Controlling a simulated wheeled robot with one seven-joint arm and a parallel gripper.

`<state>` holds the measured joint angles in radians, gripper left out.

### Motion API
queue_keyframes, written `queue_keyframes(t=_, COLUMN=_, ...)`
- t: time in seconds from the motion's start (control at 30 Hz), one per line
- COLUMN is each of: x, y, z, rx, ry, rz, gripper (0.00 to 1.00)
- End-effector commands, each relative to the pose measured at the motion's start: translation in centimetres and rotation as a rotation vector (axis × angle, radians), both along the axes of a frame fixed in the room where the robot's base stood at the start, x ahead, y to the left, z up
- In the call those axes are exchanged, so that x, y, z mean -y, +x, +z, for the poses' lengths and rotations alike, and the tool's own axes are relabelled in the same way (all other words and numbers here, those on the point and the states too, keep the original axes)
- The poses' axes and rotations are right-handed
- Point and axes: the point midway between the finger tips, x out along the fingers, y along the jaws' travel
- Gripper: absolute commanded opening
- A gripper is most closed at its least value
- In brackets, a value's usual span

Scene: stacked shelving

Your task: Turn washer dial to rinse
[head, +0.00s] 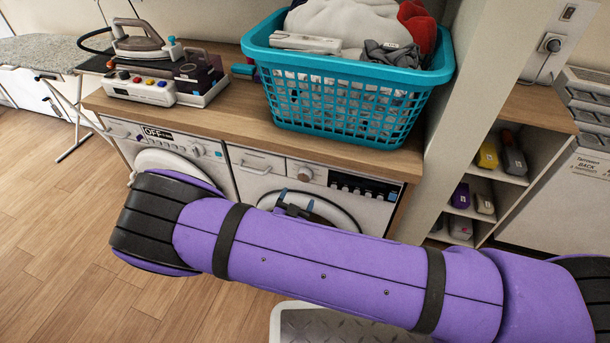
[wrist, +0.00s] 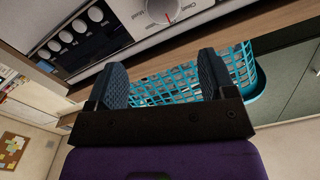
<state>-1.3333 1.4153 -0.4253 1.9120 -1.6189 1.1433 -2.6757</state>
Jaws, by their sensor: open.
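The right washer (head: 265,166) stands under the wooden counter, with a round dial (head: 304,173) on its white panel left of a black button strip. In the wrist view the same dial (wrist: 160,8) shows at the top edge, white with a red pointer mark and partly cut off. My purple arm hides the washer's lower part.
A left washer (head: 170,143) with an OFF sign stands alongside. A white post (head: 465,95) and open shelves stand at right.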

Motion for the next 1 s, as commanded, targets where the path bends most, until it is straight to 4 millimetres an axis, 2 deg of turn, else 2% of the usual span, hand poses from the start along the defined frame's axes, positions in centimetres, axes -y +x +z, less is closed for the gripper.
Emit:
queue_keyframes(t=0.1, x=-0.4, y=-0.4, z=-1.2, rx=-0.015, ry=-0.075, rz=0.047, gripper=0.77)
queue_keyframes(t=0.27, x=-0.4, y=0.3, z=-1.5, rx=-0.019, ry=-0.096, rz=0.06, gripper=0.77)
queue_keyframes(t=0.7, x=1.6, y=7.2, z=-1.5, rx=-0.019, ry=-0.092, rz=0.056, gripper=0.77)
queue_keyframes(t=0.9, x=2.2, y=9.3, z=-1.4, rx=-0.018, ry=-0.093, rz=0.056, gripper=0.77)
queue_keyframes(t=1.0, x=2.3, y=9.8, z=-1.4, rx=-0.02, ry=-0.093, rz=0.058, gripper=0.77)
